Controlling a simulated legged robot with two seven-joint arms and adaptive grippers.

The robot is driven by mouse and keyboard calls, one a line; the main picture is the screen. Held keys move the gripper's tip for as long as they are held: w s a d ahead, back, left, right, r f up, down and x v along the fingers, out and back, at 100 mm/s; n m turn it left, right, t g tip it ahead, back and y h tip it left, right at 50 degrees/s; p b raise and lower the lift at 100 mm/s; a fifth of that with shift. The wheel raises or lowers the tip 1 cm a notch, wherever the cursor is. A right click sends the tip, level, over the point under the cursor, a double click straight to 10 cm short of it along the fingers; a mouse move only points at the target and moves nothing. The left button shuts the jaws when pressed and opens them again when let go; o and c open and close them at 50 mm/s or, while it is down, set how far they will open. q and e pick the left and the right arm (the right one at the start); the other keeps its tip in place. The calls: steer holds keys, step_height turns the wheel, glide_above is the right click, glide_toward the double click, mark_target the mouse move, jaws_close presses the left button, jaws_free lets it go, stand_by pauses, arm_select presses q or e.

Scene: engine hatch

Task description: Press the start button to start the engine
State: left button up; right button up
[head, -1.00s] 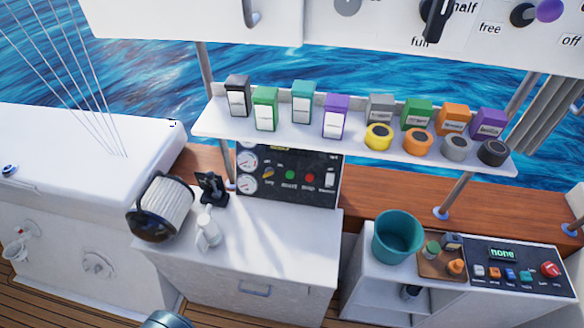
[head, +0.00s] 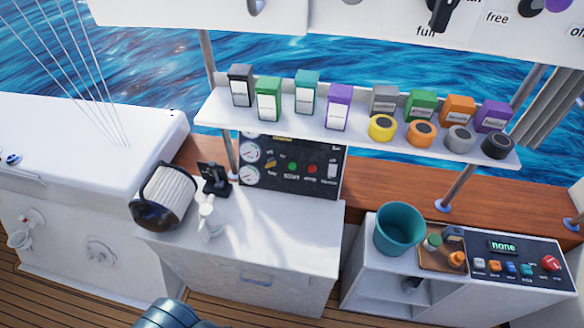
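The engine panel (head: 300,170) is a black board with gauges, standing upright at the back of the white cabinet under the shelf. The green start button (head: 292,167) is on it, left of a red button (head: 312,169). A yellow-orange key-like switch (head: 270,163) is to the left of the green button. A dark rounded part of my own arm shows at the bottom edge, well in front of the panel. I see no gripper fingers, so neither gripper is in view.
A white cabinet (head: 270,225) carries a ribbed cylinder filter (head: 165,196), a black device (head: 214,180) and a white bottle (head: 209,216). A shelf (head: 350,125) with boxes and tape rolls overhangs the panel. A teal bucket (head: 399,229) and second control panel (head: 515,262) are right.

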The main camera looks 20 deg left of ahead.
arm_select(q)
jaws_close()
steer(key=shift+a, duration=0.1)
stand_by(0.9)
